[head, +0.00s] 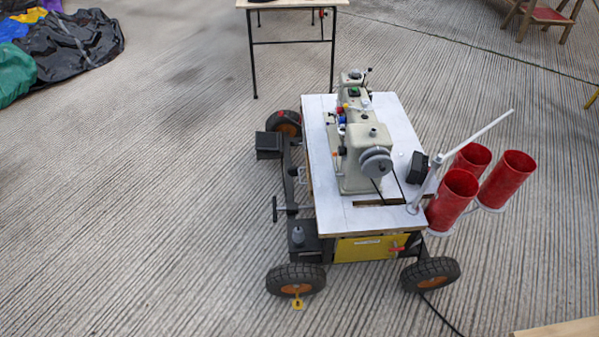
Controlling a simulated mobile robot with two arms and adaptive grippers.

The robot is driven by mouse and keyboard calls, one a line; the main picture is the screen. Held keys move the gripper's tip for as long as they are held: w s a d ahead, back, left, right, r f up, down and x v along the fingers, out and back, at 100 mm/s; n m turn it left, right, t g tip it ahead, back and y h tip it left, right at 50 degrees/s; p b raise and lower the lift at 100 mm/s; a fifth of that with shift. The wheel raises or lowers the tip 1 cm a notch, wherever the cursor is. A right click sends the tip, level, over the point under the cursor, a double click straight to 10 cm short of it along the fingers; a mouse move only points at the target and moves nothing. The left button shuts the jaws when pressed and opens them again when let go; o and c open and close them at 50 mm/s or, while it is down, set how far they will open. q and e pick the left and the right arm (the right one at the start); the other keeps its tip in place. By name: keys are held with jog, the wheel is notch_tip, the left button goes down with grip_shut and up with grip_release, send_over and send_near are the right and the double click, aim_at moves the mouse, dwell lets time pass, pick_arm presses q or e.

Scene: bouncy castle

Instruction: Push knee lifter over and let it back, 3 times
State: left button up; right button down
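A sewing machine (365,150) stands on a white tabletop on a wheeled cart. Several dark parts show along the cart's left side, below the tabletop. One is a rod ending in a short upright bar (275,208), which may be the knee lifter. Another is a black box-shaped part (268,145) higher up on the same side. I cannot tell for certain which one is the knee lifter, or whether it is pushed over. Neither of my grippers is in view, and nothing is seen touching the cart.
Red thread cones or cups (507,180) stand on a holder at the cart's right. Black wheels (296,280) carry the cart, and a cable (440,316) trails on the floor. A table (293,5) stands behind. Dark fabric (75,45) lies far left. The ridged floor left of the cart is clear.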

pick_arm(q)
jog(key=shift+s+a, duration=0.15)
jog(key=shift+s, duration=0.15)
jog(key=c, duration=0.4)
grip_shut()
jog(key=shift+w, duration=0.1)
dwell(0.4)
